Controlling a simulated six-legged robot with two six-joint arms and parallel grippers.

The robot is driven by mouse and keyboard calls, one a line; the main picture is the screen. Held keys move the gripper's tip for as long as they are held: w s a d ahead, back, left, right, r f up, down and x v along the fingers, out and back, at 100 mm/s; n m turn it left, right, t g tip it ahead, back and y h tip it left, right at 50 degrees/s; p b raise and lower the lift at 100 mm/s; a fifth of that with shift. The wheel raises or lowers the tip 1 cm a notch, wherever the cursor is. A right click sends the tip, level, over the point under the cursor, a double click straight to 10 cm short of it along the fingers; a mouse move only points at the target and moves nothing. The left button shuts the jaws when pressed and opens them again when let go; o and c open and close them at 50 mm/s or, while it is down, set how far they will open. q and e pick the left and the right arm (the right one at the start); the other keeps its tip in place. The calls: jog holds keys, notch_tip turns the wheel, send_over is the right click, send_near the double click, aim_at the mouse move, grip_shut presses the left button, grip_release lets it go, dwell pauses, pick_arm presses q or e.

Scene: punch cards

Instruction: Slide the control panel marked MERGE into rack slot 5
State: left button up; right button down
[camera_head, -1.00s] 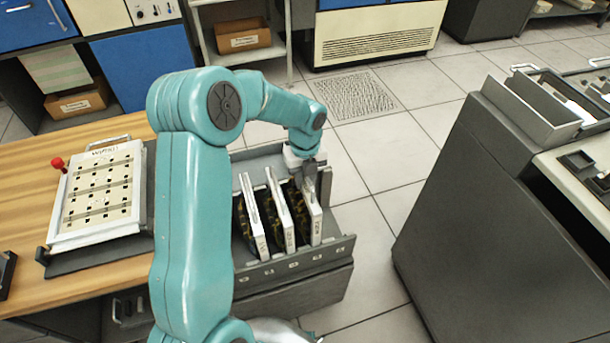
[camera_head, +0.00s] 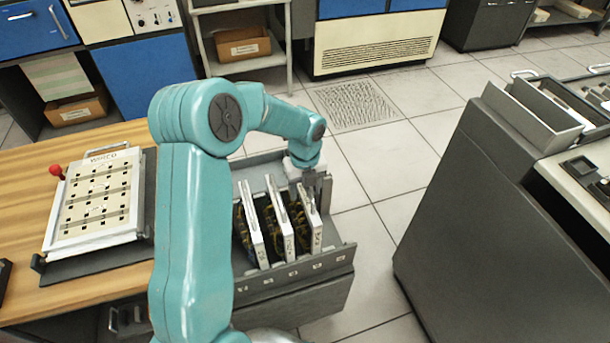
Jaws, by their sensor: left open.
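A grey open rack (camera_head: 300,283) holds three upright white-edged panels, each leaning a little: a left panel (camera_head: 253,233), a middle panel (camera_head: 282,226) and a right panel (camera_head: 311,224). Their edge lettering is too small to read, so I cannot tell which is MERGE. Small slot labels run along the rack's front rim, also unreadable. The rightmost place in the rack shows no panel. My left gripper (camera_head: 312,188) is open at the top of the right panel, near its handle. Its fingers partly hide that area, and I cannot tell whether they touch. My right gripper is not in view.
A wooden table (camera_head: 98,288) stands at the left, with a white punch board (camera_head: 97,195) with a red knob on it. My left arm crosses in front of the rack's left side. A dark grey cabinet (camera_head: 475,220) stands at the right. Tiled floor between is clear.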

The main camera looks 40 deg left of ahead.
pick_arm(q)
notch_tip(320, 180, up, 16)
jog(key=p, duration=0.1)
jog(key=shift+r, duration=0.15)
dwell(0.6)
